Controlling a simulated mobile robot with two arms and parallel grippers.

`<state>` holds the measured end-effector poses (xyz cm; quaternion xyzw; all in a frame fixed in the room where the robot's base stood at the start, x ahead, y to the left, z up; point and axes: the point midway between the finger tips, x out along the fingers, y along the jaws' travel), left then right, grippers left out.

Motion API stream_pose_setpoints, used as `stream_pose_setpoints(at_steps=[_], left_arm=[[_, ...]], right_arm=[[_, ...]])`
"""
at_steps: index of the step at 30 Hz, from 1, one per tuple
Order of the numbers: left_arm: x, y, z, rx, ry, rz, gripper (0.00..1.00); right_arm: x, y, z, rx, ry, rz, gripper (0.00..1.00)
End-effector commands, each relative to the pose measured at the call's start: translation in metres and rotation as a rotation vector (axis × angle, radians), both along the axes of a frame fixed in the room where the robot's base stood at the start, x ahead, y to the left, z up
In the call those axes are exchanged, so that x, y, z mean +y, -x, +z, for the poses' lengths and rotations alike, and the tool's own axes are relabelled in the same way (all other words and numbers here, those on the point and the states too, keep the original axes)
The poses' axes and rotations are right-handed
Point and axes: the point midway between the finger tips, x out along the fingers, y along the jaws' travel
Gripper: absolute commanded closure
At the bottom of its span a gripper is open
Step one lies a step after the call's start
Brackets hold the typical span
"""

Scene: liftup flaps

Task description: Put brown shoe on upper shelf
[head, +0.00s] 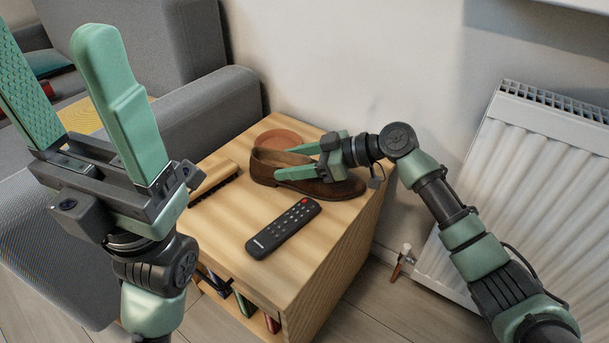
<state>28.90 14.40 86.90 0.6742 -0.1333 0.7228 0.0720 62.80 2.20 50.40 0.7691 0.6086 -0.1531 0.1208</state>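The brown shoe (335,188) lies on the light wooden top of a small cabinet (228,227), its toe toward the right. My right gripper (282,163) reaches in from the right, low over the shoe. Its two green fingers are apart, at the shoe's opening, and hide part of it. Whether they press on the shoe is not clear. My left gripper (60,95) is raised at the left, close to the camera, with its fingers wide apart and nothing between them. An upper shelf cannot be made out in this view.
A black remote (283,228) lies in front of the shoe. A brush (213,181) and a round brown item (278,139) are also on the top. Several items stand in the open compartment below. A grey sofa (205,112) is left, a white radiator (540,170) right.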

Motion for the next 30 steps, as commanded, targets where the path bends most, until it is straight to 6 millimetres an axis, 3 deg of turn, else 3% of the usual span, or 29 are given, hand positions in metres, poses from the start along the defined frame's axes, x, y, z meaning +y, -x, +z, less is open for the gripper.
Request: stream_pose_setpoints(at_steps=[1, 4, 12, 17, 23, 30], left_arm=[[0.000, 0.000, 0.000, 0.000, 0.000, 0.000, 0.27], [0.000, 0.000, 0.000, -0.001, 0.000, 0.000, 0.27], [0.000, 0.000, 0.001, -0.002, 0.000, -0.001, 0.27], [0.001, 0.001, 0.006, -0.003, 0.003, -0.001, 0.27], [0.002, -0.010, -0.007, 0.086, 0.002, -0.004, 0.27], [0.005, -0.012, -0.021, 0.184, 0.013, -0.009, 0.27]], right_arm=[[0.000, 0.000, 0.000, 0.000, 0.000, -0.001, 0.73], [-0.001, 0.000, 0.000, 0.000, 0.000, -0.001, 0.99], [0.000, -0.001, 0.003, -0.002, -0.002, -0.001, 1.00], [0.000, -0.001, 0.016, -0.003, -0.001, -0.001, 1.00], [0.000, -0.001, 0.061, -0.007, -0.001, 0.000, 1.00], [0.000, -0.001, 0.134, -0.007, -0.003, -0.001, 1.00]])
